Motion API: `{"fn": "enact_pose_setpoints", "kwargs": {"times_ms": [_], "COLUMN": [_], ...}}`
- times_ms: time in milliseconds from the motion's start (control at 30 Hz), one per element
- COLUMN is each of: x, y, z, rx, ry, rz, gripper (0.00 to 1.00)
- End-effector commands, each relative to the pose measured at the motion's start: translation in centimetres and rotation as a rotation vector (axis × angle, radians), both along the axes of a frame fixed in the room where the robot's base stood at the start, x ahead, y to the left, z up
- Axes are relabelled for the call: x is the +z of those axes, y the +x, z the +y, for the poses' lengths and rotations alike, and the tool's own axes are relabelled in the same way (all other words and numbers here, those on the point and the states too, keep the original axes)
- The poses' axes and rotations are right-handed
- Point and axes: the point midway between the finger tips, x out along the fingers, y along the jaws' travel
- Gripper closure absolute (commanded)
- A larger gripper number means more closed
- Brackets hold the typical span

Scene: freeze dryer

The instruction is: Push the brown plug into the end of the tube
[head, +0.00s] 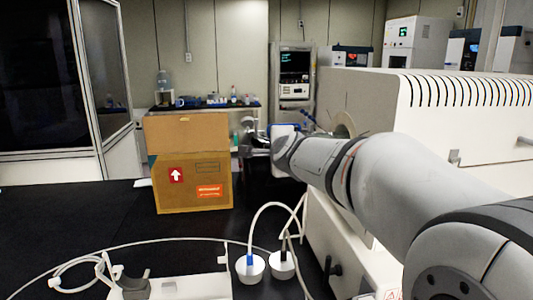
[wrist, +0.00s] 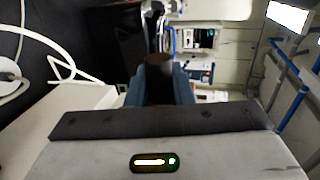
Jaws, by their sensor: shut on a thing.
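My gripper (wrist: 158,85) is shut on a dark brown plug (wrist: 158,66), whose end shows between the two blue-grey fingers in the wrist view. In the head view my gripper (head: 258,140) is small and far off, beside the cardboard boxes, and the plug cannot be made out there. No tube end is clear in the wrist view.
The large white vented machine (head: 430,100) stands on the right, close to my arm. Stacked cardboard boxes (head: 190,175) stand left of my gripper. White cables and two round white plugs (head: 250,265) lie in front. Dark floor at left is mostly clear.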

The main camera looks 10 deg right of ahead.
Motion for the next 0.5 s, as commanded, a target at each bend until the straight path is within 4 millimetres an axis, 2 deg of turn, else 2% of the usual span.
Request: {"fn": "enact_pose_setpoints", "kwargs": {"times_ms": [500], "x": [0.0], "y": [0.0], "z": [-1.7], "rx": [-0.001], "ry": [0.000], "rz": [-0.002], "gripper": [1.00]}}
